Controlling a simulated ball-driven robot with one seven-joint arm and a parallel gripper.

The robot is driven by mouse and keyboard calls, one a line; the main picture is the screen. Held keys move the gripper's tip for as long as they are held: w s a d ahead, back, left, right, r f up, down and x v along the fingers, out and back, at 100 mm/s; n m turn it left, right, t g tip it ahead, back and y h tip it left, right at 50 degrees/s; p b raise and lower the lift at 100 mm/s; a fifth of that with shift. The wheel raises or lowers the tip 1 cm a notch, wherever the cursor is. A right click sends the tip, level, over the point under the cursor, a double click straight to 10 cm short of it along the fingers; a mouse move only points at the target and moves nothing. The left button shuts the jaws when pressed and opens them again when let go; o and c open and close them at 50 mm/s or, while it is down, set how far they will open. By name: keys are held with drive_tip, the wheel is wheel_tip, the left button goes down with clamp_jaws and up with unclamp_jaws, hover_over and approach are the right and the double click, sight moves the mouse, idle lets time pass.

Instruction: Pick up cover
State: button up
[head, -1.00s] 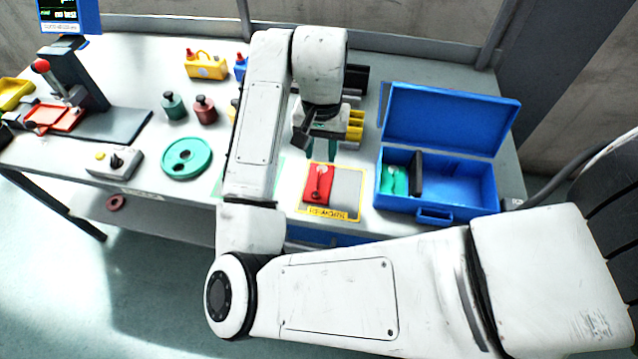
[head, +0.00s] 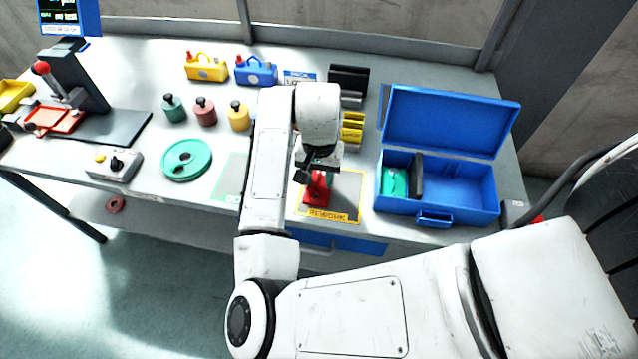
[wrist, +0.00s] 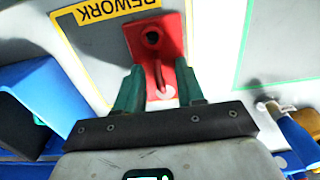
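A red part, which I take to be the cover (head: 316,194), lies on the yellow-edged rework mat (head: 343,203). In the wrist view the red cover (wrist: 160,40) shows a dark round hole at one end, a raised red ridge along its middle and a pale disc near my fingers. My gripper (wrist: 160,67) is right over it, its two green fingers apart on either side of the ridge. I see a gap between the fingers and the ridge. In the head view my wrist hides part of the cover and the fingertips.
An open blue box (head: 470,203) stands to the right, with a green part (head: 393,182) inside. A yellow rack (head: 352,128) stands behind the mat. A green-edged mat (head: 231,178) is beside my arm.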

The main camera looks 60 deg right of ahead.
drive_tip(key=shift+c, duration=0.3)
clamp_jaws()
drive_tip(key=shift+r, duration=0.2)
